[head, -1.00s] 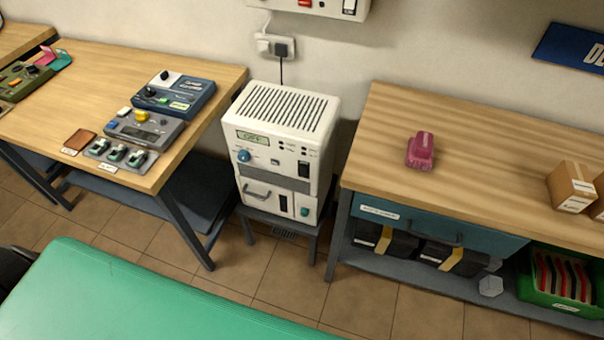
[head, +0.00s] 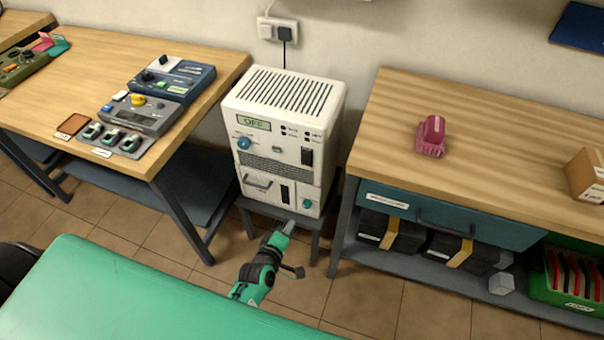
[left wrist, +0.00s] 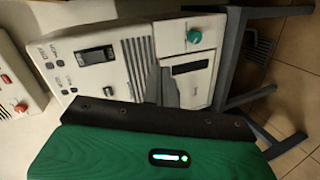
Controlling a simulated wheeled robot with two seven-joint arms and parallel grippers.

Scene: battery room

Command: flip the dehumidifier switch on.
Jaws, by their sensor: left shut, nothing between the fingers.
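The dehumidifier (head: 272,150) is a white box with a slotted top on a low dark stand between two benches. Its small display (head: 254,123) reads OFF. A dark rocker switch (head: 307,156) sits at the right of its front panel. In the left wrist view the dehumidifier (left wrist: 125,62) appears turned sideways, with the dark switch (left wrist: 97,55) in plain sight. My left gripper (head: 289,227) is shut and empty, in front of and below the dehumidifier's lower front. Its grey fingers (left wrist: 161,87) show in the left wrist view, covering part of the front. My right gripper is not in view.
A blue knob (head: 243,143), a lower drawer handle (head: 257,182) and a green knob (head: 308,204) share the dehumidifier's front. Benches stand left (head: 215,75) and right (head: 480,130). A green surface (head: 110,290) fills the lower left. Floor is open before the dehumidifier.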

